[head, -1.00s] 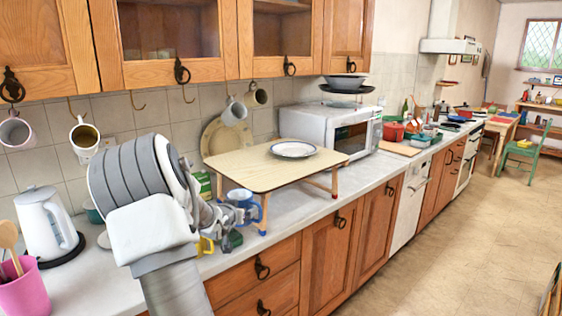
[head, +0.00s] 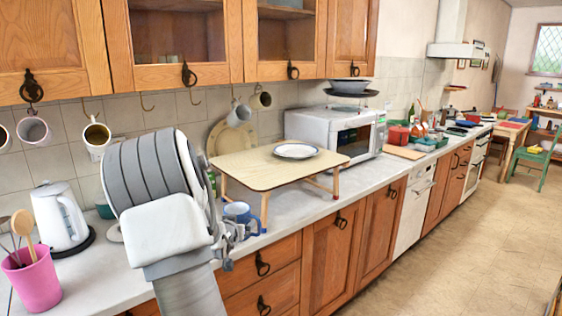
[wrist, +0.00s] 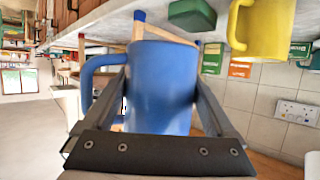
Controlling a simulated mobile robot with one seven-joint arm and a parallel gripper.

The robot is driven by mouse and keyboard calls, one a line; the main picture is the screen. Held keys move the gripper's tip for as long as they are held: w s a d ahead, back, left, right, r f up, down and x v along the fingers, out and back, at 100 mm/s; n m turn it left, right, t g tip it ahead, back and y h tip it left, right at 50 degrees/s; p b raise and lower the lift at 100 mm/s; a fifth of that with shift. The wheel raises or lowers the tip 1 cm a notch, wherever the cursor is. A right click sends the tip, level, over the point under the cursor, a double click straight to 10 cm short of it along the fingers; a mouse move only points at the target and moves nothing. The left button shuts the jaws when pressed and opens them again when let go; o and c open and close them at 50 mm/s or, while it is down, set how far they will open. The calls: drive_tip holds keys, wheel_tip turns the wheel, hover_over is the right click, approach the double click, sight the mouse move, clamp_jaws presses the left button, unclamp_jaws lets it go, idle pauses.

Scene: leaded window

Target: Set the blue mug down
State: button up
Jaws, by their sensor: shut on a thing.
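The blue mug (head: 237,211) is at the front of the counter, just left of the small folding table's near leg. My gripper (head: 240,231) is shut on it. In the wrist view, which is upside down, the blue mug (wrist: 165,85) stands between the two fingers of my gripper (wrist: 160,92), with its handle out to the left. My arm hides part of the mug's surroundings in the head view. I cannot tell whether its base touches the counter (head: 285,226).
The folding table (head: 250,172) bears a plate (head: 296,151). A yellow mug (wrist: 264,28) and a green block-like thing (wrist: 192,16) are close by in the wrist view. A white kettle (head: 61,216) and pink utensil pot (head: 32,281) stand left.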

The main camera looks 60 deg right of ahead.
drive_tip(key=w+a+f+n+t+y, duration=0.2)
drive_tip(key=a+f+n+y, duration=0.1)
drive_tip(key=a, duration=1.2)
drive_tip(key=w+a+f+n+t+y, duration=0.2)
drive_tip(key=a+f+n+y, duration=0.2)
drive_tip(key=a, duration=1)
drive_tip(key=w+a+f+n+t+y, duration=0.2)
drive_tip(key=a+f+n+t+y, duration=0.1)
drive_tip(key=a, duration=1.2)
drive_tip(key=shift+w+a+f+n+y, duration=0.25)
drive_tip(key=shift+a+n+y, duration=0.1)
drive_tip(key=shift+n+y, duration=0.65)
drive_tip(key=shift+r, duration=0.1)
drive_tip(key=shift+w+r, duration=0.1)
